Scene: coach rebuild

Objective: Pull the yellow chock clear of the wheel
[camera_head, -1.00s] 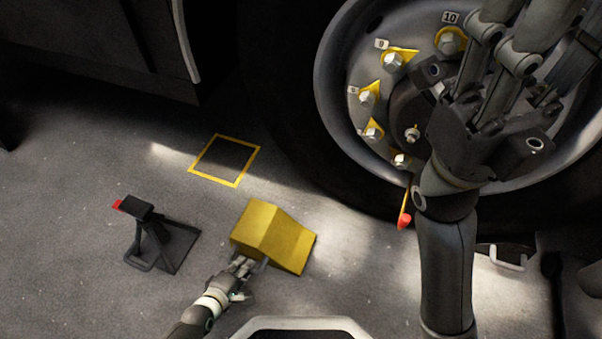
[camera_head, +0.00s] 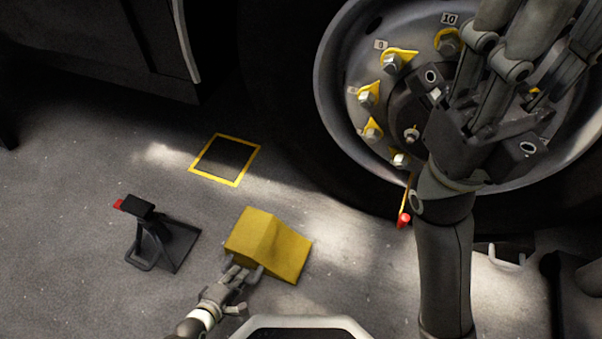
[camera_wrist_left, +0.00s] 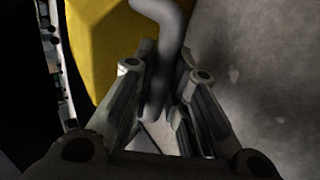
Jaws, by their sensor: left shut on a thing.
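The yellow chock (camera_head: 268,246) lies on the grey floor at the lower middle of the head view, apart from the dark tyre (camera_head: 285,120) of the wheel (camera_head: 327,95). My left gripper (camera_head: 243,271) is at its near left side, shut on the chock's grey bent handle. In the left wrist view the handle (camera_wrist_left: 170,35) runs down between the fingers of the left gripper (camera_wrist_left: 157,112), with the chock's yellow side (camera_wrist_left: 92,45) behind it. My right gripper (camera_head: 500,60) is in front of the wheel hub; its fingers overlap there, so its opening is unclear.
A yellow-outlined square (camera_head: 225,160) is marked on the floor beyond the chock. A black stand (camera_head: 160,235) with a red-tipped top stands to the left. A red-ended pointer (camera_head: 404,219) hangs below the rim. Floor between stand and chock is clear.

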